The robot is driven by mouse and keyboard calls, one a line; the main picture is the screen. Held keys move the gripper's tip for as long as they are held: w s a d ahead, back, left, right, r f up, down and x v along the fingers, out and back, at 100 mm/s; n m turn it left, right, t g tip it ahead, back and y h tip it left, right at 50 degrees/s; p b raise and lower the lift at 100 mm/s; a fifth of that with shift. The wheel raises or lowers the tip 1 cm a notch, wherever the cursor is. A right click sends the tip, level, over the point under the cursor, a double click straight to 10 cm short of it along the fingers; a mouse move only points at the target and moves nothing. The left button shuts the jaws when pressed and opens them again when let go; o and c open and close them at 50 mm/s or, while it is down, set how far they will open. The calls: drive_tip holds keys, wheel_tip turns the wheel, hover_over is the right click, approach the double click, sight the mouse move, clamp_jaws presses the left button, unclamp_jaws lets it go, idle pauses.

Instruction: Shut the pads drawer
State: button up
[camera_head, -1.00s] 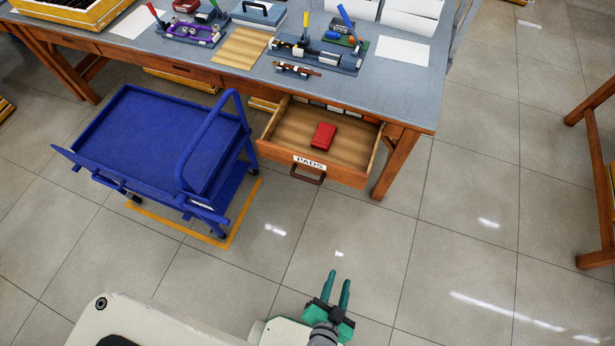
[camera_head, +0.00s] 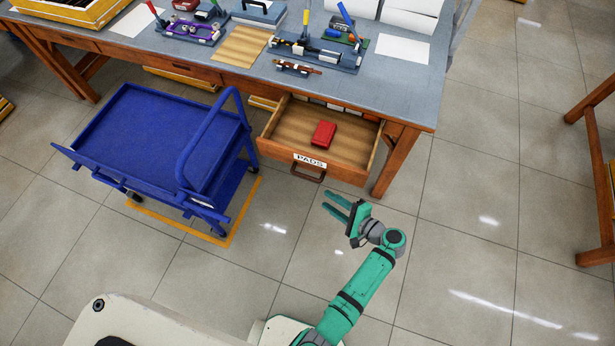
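The pads drawer (camera_head: 345,150) is pulled out from under the grey-topped workbench. Its wooden front carries a white "PADS" label (camera_head: 310,161) and a dark handle (camera_head: 308,175). A red box (camera_head: 323,134) lies inside on the drawer floor, with several small items at the drawer's back. My gripper (camera_head: 332,203) is in front of the drawer, below its front in the picture and apart from it. Its two green fingers are spread with a gap between them and nothing in it. They point up and left, toward the floor area before the handle.
A blue cart (camera_head: 170,140) stands close left of the drawer, on a yellow floor outline (camera_head: 225,240). The workbench leg (camera_head: 397,160) is just right of the drawer. Tools and trays cover the bench top (camera_head: 400,105). The floor in front and to the right is clear.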

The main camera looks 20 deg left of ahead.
sight(307, 176)
drive_tip(key=shift+y, duration=0.9)
drive_tip(key=w+a, duration=0.2)
drive_tip(key=a, duration=0.1)
drive_tip(key=w+a, duration=0.2)
drive_tip(key=a, duration=0.2)
drive_tip(key=w+a+r, duration=0.1)
drive_tip(key=w+a, duration=0.1)
drive_tip(key=a, duration=0.1)
drive_tip(key=shift+a+r, duration=0.1)
drive_tip(key=shift+a, duration=0.2)
clamp_jaws()
